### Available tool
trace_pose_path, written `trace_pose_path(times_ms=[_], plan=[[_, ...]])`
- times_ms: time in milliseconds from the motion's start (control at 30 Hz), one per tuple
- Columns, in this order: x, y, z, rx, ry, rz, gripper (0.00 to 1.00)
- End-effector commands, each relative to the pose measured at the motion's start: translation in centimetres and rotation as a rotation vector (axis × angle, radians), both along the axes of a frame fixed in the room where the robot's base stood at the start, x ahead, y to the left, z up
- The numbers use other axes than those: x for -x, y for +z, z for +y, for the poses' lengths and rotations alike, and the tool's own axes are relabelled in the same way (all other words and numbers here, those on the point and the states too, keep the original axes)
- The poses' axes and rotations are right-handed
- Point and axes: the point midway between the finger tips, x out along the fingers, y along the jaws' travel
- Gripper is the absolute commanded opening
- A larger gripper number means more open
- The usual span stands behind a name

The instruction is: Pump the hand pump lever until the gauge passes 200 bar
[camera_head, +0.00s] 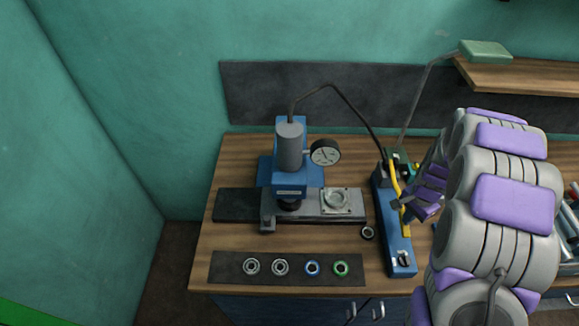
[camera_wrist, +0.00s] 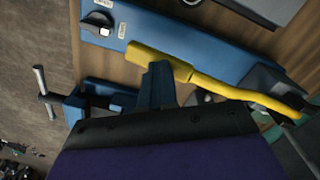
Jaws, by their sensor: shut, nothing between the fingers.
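The hand pump has a long blue base (camera_head: 400,250) on the right part of the bench. Its yellow lever (camera_head: 395,182) lies low along the base, and it also shows in the wrist view (camera_wrist: 225,88). My gripper (camera_head: 402,204) is at the lever's middle or grip end, partly hidden by my arm. In the wrist view its shut fingers (camera_wrist: 158,72) overlap the lever's thick end; I cannot tell whether they touch it. The round gauge (camera_head: 325,152) is on the blue press (camera_head: 290,180); its reading is too small to tell.
A black knob (camera_head: 404,259) sits at the base's front end. A hose (camera_head: 350,105) arches from pump to press cylinder. A dark strip (camera_head: 225,268) holds several rings. A small ring (camera_head: 367,233) lies beside the pump. A blue vise (camera_wrist: 95,100) shows in the wrist view.

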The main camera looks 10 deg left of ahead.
Motion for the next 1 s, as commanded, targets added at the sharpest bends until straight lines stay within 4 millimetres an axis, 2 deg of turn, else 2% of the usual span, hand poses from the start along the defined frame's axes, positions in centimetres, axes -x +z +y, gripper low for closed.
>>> trace_pose_path(times_ms=[533, 633, 1000], plan=[[-0.1, 7.4, 0.0, 0.000, -0.001, -0.001, 0.00], [-0.1, 7.9, 0.0, 0.000, -0.001, 0.000, 0.00], [-0.1, 7.8, 0.0, -0.001, 0.000, 0.001, 0.00]])
